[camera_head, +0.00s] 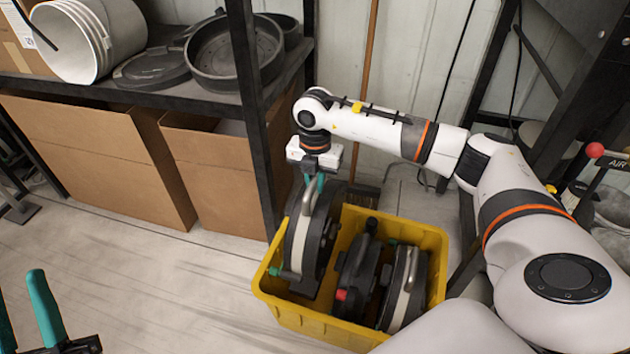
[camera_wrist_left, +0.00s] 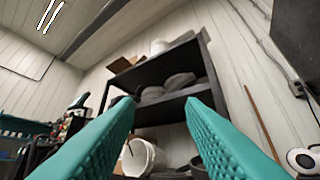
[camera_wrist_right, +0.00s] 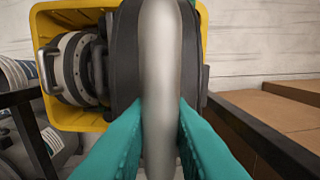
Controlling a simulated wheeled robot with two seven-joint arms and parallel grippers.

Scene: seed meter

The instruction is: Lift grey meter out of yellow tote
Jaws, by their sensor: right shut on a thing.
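The grey meter (camera_head: 302,238) is at the left end of the yellow tote (camera_head: 420,232), upright and standing higher than the other units. Its lower part is still within the tote walls, and I cannot tell whether it touches the floor of the tote. My right gripper (camera_head: 315,183) is above it, shut on its pale curved handle. In the right wrist view the teal fingers (camera_wrist_right: 160,125) press both sides of the handle (camera_wrist_right: 160,60). My left gripper (camera_head: 25,315) is at the lower left, far from the tote; its fingers (camera_wrist_left: 160,110) are apart and empty.
A dark meter (camera_head: 358,262) with a red knob and another grey one (camera_head: 402,285) share the tote. A black shelf post (camera_head: 252,110) stands close behind it at left. Cardboard boxes (camera_head: 95,160) sit under the shelf. The floor (camera_head: 170,285) left of the tote is clear.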

